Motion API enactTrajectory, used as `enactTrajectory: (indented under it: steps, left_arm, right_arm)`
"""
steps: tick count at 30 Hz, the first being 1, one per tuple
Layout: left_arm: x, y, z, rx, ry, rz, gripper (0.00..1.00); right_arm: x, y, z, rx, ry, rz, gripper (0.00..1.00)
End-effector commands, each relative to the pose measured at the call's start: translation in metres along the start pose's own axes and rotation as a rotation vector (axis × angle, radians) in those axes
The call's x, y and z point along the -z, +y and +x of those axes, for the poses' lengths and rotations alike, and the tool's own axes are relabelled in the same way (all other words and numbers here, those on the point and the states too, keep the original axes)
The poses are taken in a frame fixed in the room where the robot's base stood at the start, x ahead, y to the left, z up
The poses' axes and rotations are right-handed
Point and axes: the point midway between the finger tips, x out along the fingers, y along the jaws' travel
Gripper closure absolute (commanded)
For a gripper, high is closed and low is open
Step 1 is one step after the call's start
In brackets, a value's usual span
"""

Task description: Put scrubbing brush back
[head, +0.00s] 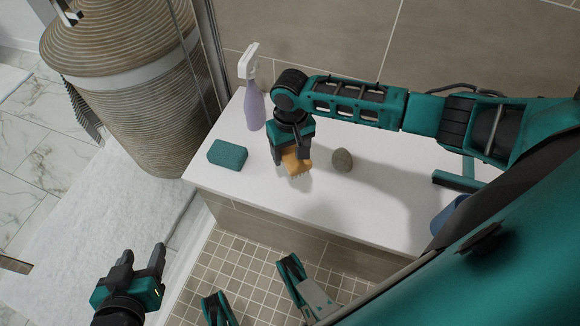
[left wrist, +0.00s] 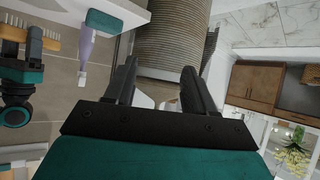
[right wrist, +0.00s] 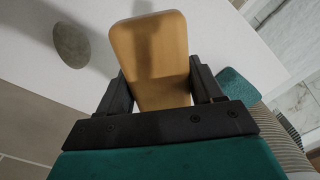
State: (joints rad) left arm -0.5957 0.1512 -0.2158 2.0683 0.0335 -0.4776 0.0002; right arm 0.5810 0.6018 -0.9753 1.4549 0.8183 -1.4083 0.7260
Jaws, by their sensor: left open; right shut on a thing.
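The scrubbing brush (head: 295,163) has an orange-brown wooden back and pale bristles. My right gripper (head: 291,154) is shut on it, over the white bench (head: 225,183). In the right wrist view the brush's wooden back (right wrist: 150,60) fills the space between the fingers. In the left wrist view its bristles (left wrist: 42,40) show at the upper left. I cannot tell whether the bristles touch the bench. My left gripper (head: 142,257) is open and empty, low at the left, away from the bench; its spread fingers show in the left wrist view (left wrist: 155,85).
On the bench stand a purple spray bottle (head: 254,103), a teal sponge (head: 228,154), a grey-green stone (head: 342,161) and a blue object (head: 448,214) partly hidden by my arm. A large woven basket (head: 140,90) stands left of the bench. Bare bench lies between sponge and brush.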

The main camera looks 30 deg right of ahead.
Motion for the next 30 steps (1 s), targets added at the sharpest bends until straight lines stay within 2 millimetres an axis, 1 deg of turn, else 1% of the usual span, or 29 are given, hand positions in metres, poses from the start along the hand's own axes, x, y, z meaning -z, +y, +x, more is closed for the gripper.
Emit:
enactTrajectory:
  steps: [1, 3, 11, 15, 17, 19, 25, 29, 30]
  left_arm:
    - [-0.008, 0.000, 0.005, -0.001, -0.003, 0.000, 0.45]
    - [-0.011, 0.000, 0.007, -0.002, -0.007, 0.000, 0.45]
    - [-0.010, 0.002, 0.009, -0.008, -0.006, 0.000, 0.45]
    - [-0.010, 0.003, 0.015, -0.014, 0.008, 0.000, 0.45]
    - [-0.011, 0.004, 0.017, -0.017, 0.006, -0.001, 0.45]
    - [-0.011, 0.006, 0.017, -0.020, 0.002, -0.004, 0.45]
    - [-0.004, 0.009, 0.015, -0.024, 0.011, -0.010, 0.45]
    - [-0.005, 0.009, 0.015, -0.024, 0.012, -0.010, 0.45]
    - [-0.005, 0.009, 0.015, -0.024, 0.012, -0.010, 0.45]
  right_arm:
    - [0.001, 0.000, 0.015, 0.000, 0.000, 0.001, 0.72]
    - [0.001, 0.000, 0.025, 0.000, 0.001, 0.000, 0.72]
    - [0.001, -0.001, 0.044, 0.001, 0.002, 0.000, 0.72]
    - [0.001, 0.000, 0.067, 0.001, 0.001, 0.001, 0.72]
    - [0.001, 0.000, 0.075, 0.000, 0.001, 0.001, 0.72]
    - [0.001, -0.001, 0.078, 0.001, 0.003, 0.001, 0.72]
    - [0.001, 0.000, 0.076, 0.002, 0.003, 0.000, 0.72]
    - [0.001, -0.001, 0.079, 0.002, 0.002, 0.001, 0.72]
    - [0.001, 0.000, 0.080, 0.001, 0.001, 0.001, 0.33]
